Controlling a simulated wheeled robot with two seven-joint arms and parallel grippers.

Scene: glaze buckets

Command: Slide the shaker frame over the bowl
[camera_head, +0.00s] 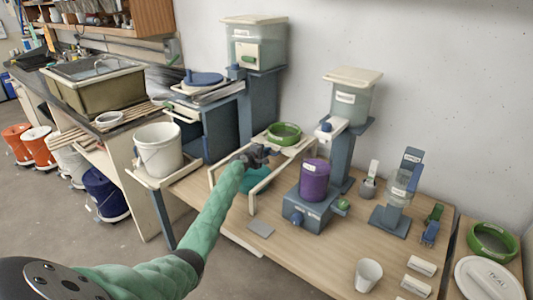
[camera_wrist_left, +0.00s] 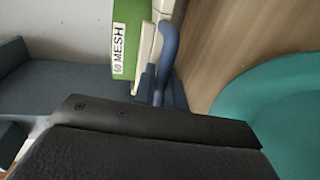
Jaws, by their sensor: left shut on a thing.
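The cream shaker frame (camera_head: 297,148) carries a green sieve (camera_head: 284,133) at the far end of pale rails. The sieve's "60 MESH" label shows in the left wrist view (camera_wrist_left: 118,50), beside a blue handle (camera_wrist_left: 169,48). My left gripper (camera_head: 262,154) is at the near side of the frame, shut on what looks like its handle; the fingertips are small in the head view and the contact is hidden. The teal bowl (camera_head: 257,178) sits lower, between the rails and nearer than the sieve, partly covered by my arm. It also shows at right in the left wrist view (camera_wrist_left: 280,110).
Pale rails (camera_head: 271,180) flank the bowl. A purple container (camera_head: 314,181) on a blue-grey base stands to the right. A white bucket (camera_head: 158,152) stands left of my arm. A white cup (camera_head: 368,274) and a green ring (camera_head: 492,243) are at the right.

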